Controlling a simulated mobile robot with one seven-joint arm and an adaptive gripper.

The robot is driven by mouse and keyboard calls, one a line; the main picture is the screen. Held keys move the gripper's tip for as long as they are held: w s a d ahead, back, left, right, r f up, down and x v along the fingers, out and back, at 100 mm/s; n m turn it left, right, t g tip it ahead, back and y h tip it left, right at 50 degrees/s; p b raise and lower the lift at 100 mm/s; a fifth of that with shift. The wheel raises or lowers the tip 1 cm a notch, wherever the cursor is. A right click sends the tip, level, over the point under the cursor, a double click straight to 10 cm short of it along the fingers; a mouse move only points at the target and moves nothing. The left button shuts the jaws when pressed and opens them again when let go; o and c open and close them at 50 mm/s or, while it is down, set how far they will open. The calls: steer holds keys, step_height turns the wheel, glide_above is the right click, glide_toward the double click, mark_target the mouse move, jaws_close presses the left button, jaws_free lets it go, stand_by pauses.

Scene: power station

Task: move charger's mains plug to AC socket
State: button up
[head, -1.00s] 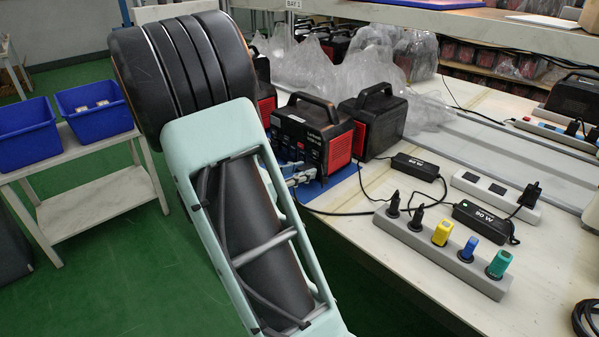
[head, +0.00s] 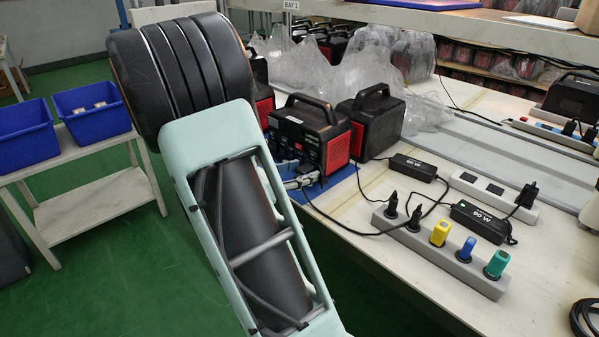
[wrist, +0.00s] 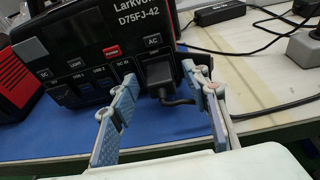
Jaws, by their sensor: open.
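The power station (head: 313,138), black with red sides, stands on a blue mat. Its front shows close up in the wrist view (wrist: 100,42), labelled D75FJ-42. A black mains plug (wrist: 162,73) sits at the AC socket below the AC label and looks inserted; its seating depth is unclear. Its cable (wrist: 205,104) leaves to the right. My gripper (wrist: 160,80) is open, one finger on each side of the plug, with visible gaps. In the head view my gripper (head: 300,180) is small at the station's front. Charger bricks marked 60 W (head: 413,167) and 90 W (head: 483,222) lie right.
A grey power strip (head: 455,265) holds two black plugs and yellow, blue and green ones. A pale strip (head: 467,184) lies behind it. Another power station (head: 377,120) stands close right of the first. Loose cable (head: 345,228) crosses the table near its front edge.

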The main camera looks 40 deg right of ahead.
steer(key=v, duration=1.2)
steer(key=shift+r, duration=0.1)
